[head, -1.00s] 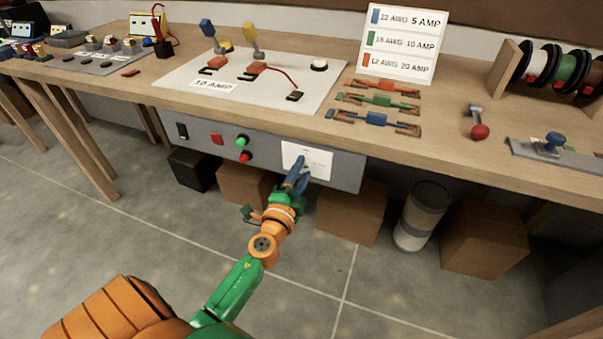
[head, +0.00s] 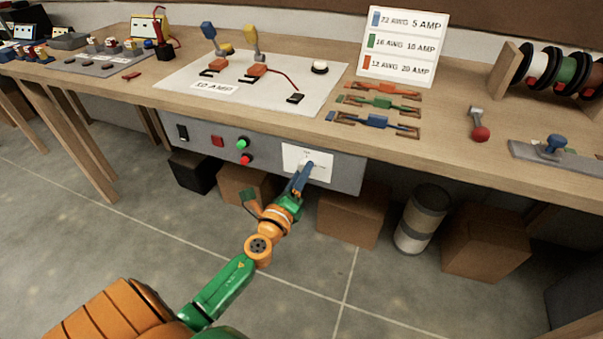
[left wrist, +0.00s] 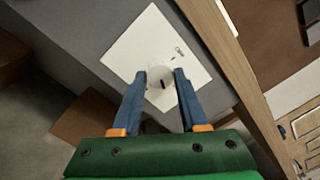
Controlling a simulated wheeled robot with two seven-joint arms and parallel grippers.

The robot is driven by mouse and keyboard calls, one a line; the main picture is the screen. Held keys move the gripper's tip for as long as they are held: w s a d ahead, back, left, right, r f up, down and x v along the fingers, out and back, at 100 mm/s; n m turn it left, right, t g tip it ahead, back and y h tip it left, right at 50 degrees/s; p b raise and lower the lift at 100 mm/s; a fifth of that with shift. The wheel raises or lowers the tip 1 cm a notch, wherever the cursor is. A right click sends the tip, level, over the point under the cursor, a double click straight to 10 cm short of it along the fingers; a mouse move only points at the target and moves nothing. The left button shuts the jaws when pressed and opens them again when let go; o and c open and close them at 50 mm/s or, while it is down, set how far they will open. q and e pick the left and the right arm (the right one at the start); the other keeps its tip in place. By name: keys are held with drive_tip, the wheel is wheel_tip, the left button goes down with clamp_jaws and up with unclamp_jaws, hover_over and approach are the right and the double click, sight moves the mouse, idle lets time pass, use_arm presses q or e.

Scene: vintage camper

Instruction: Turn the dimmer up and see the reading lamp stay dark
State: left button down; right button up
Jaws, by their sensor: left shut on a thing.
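The dimmer is a pale round knob (left wrist: 155,77) with a dark mark, on a white plate (head: 293,154) set in the grey front panel of the bench. The plate also shows in the left wrist view (left wrist: 139,45). My left gripper (head: 304,172) reaches the knob from below and in front. Its blue fingers, also in the left wrist view (left wrist: 162,76), are shut on the knob, one on each side. The fingers partly hide the knob in the head view. I cannot make out a reading lamp. My right gripper is out of view.
The grey panel (head: 345,174) also carries a black rocker switch (head: 182,132), a red square (head: 217,141), and green (head: 243,143) and red (head: 246,159) round buttons. Brown boxes (head: 351,215) and a drum (head: 421,218) stand under the bench. Open floor lies in front.

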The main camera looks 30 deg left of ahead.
use_arm(q)
drive_tip(key=shift+s+a+m+h+p, duration=0.15)
drive_tip(key=shift+m+p, duration=0.8)
drive_tip(key=shift+m, duration=2.35)
drive_tip(key=shift+w+d+m+h+p, duration=0.15)
drive_tip(key=shift+m+p, duration=0.75)
drive_tip(key=shift+m, duration=2.4)
drive_tip(key=shift+s+a, duration=0.1)
drive_tip(key=shift+c, duration=2.2)
unclamp_jaws()
drive_tip(key=s+d, duration=0.1)
drive_tip(key=s, duration=0.6)
drive_tip(key=shift+d, duration=0.15)
